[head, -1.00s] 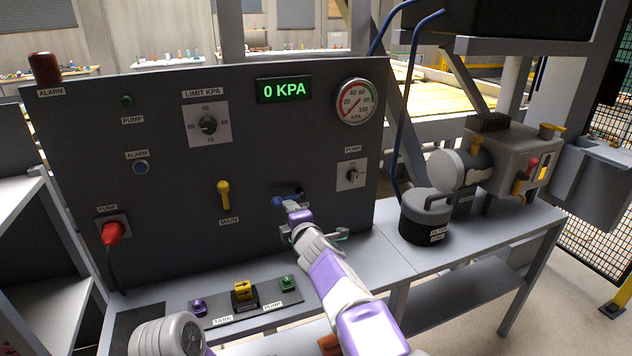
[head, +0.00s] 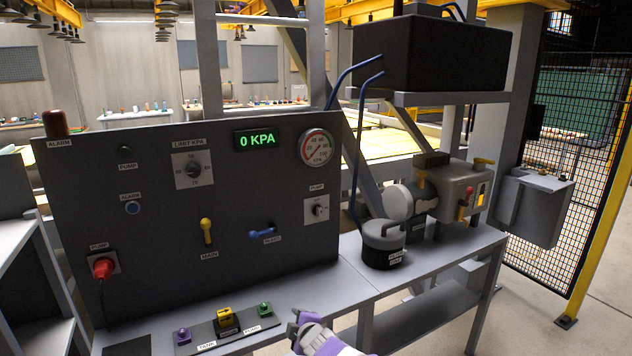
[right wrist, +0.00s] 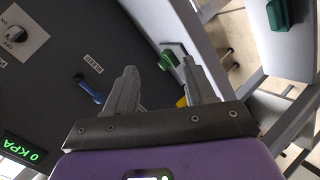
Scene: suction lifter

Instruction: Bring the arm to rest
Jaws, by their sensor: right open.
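My right gripper (head: 300,318) is low in the head view, in front of the bench's front edge, with the white and purple arm below it. In the right wrist view its two fingers (right wrist: 160,90) are apart with nothing between them. The dark control panel (head: 150,235) stands upright behind it. The blue lever (head: 264,232) on the panel is clear of the gripper; it also shows in the right wrist view (right wrist: 90,90). The yellow main lever (head: 207,231) points down. The display (head: 258,139) reads 0 KPA. My left gripper is not in view.
A bench (head: 375,290) carries a strip with purple, yellow and green connectors (head: 226,321). A filter canister (head: 383,245) and a pump unit (head: 455,190) stand on its right part.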

